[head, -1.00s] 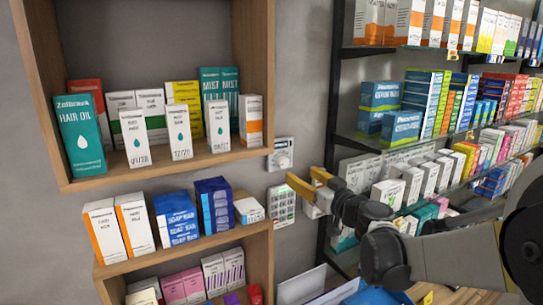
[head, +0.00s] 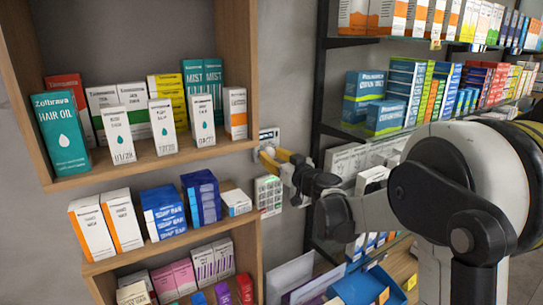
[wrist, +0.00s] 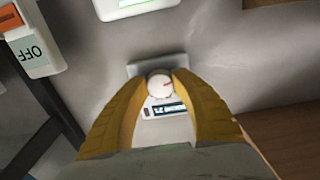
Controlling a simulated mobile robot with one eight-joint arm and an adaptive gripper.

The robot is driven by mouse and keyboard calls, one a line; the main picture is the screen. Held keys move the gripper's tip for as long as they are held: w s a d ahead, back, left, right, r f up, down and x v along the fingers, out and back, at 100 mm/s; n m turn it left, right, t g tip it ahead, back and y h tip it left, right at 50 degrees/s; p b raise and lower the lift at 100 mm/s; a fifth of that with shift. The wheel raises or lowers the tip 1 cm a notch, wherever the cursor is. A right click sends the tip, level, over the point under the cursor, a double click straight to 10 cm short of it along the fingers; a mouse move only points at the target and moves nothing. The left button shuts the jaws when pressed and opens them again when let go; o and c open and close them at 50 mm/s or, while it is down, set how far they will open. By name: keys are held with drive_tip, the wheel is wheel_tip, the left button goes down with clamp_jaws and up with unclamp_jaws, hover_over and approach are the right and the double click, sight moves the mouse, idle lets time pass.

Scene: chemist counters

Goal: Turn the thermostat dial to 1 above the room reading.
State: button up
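The thermostat (wrist: 142,69) is a small light wall box with a round white dial (wrist: 160,86) that carries a red mark. Its dark display (wrist: 168,109) shows digits upside down in the wrist view, too small to read surely. In the head view the thermostat (head: 268,134) is on the wall right of the upper shelf box, its lower part hidden by my gripper. My gripper (wrist: 160,78) has its yellow fingers on both sides of the dial, a little apart from each other. I cannot tell whether they touch it. In the head view my gripper (head: 270,155) is at the thermostat's lower edge.
A white keypad panel (head: 268,195) is on the wall just below. The wooden shelf (head: 247,80) with boxes is close on the left. A dark metal rack (head: 321,70) full of boxes stands on the right. A switch marked OFF (wrist: 32,55) shows in the wrist view.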

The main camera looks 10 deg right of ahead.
clamp_jaws()
drive_tip(key=m+b, duration=0.2)
drive_tip(key=m, duration=0.1)
drive_tip(key=shift+f+m+b, duration=0.1)
drive_tip(key=shift+m+b, duration=0.2)
drive_tip(key=shift+b, duration=0.05)
drive_tip(key=m+b, duration=0.2)
drive_tip(key=m, duration=0.2)
drive_tip(key=shift+m, duration=0.3)
drive_tip(key=m+b, duration=0.2)
drive_tip(key=m, duration=0.3)
drive_tip(key=shift+a+r+m+b, duration=0.15)
drive_tip(key=shift+m+b, duration=0.55)
drive_tip(key=shift+m, duration=1.6)
drive_tip(key=shift+r, duration=0.1)
